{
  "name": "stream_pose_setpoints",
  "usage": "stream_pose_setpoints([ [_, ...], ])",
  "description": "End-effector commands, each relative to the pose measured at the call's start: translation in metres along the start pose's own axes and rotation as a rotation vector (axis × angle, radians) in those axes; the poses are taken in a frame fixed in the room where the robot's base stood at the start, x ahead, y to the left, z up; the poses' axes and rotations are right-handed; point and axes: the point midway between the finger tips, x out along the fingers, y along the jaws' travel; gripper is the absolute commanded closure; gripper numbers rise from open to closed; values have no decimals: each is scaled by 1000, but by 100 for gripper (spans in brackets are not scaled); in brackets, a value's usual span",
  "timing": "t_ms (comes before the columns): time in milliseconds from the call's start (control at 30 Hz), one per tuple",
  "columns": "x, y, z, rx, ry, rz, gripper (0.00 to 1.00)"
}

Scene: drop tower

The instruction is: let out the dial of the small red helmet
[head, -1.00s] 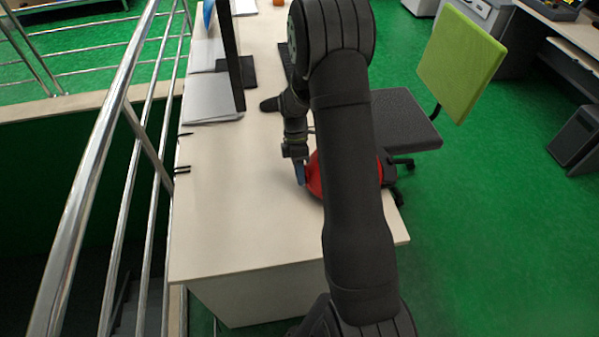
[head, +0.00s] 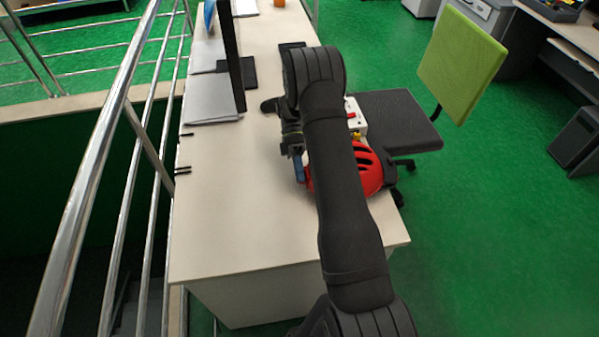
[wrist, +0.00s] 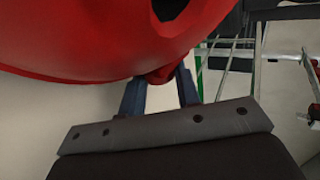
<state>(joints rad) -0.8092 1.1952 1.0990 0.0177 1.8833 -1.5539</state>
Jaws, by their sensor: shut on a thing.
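The red helmet (head: 369,171), with black vents, sits on the near right part of the desk, partly hidden behind my arm. It fills the top left of the wrist view (wrist: 80,40), close in front of the gripper. My gripper (wrist: 163,82) has its two fingers on either side of a small red knob (wrist: 160,75) at the helmet's lower edge and is shut on it. I take this knob as the dial. In the head view the gripper (head: 299,180) is at the helmet's left side. The dial is hidden there.
A white box with red and yellow parts (head: 356,118) stands behind the helmet. A monitor (head: 231,55) and papers (head: 212,98) are at the desk's far left. Metal railings (head: 100,150) run along the left. The near left desk top (head: 225,225) is clear.

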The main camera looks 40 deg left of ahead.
Motion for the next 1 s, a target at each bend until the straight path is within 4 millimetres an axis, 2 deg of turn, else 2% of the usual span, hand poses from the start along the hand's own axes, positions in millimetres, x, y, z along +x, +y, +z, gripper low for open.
stream_pose_setpoints([
  [500, 0, 0, 0, 0, 0, -21, 93],
  [533, 0, 0, 0, 0, 0, -21, 64],
  [600, 0, 0, 0, 0, 0, -21, 51],
  [633, 0, 0, 0, 0, 0, -21, 48],
  [1000, 0, -1, 0, 0, 0, -2, 48],
])
